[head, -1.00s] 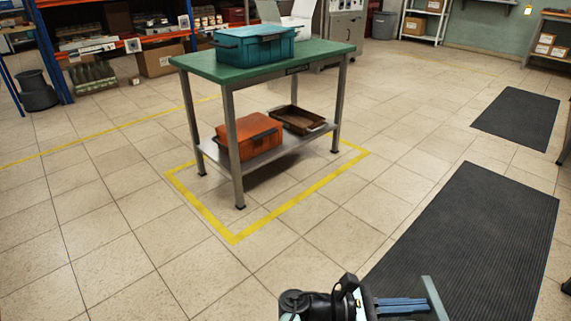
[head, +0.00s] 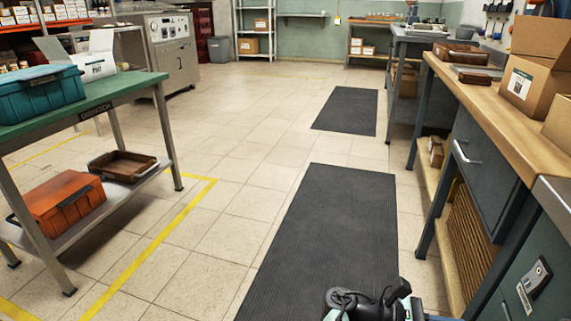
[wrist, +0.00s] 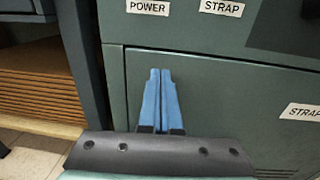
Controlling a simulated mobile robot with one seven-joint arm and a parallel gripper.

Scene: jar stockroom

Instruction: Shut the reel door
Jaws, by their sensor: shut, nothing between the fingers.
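A grey-green cabinet front fills most of the wrist view. Its lower panel (wrist: 225,100), with a STRAP label (wrist: 301,111), is outlined by a dark seam at top and left and looks like the reel door. I cannot tell whether it is flush or slightly ajar. My gripper (wrist: 159,72) has blue fingers together, empty, in front of this panel's left part; contact cannot be judged. In the head view a green cabinet (head: 510,298) with a dark latch stands at the lower right, partly cut off. My gripper's fingers are out of that view.
A wooden-topped workbench (head: 497,97) with cardboard boxes (head: 540,72) runs along the right. A black floor mat (head: 320,230) lies beside it. A green-topped table (head: 100,100) carries a teal crate (head: 38,93) at left. Open floor lies between.

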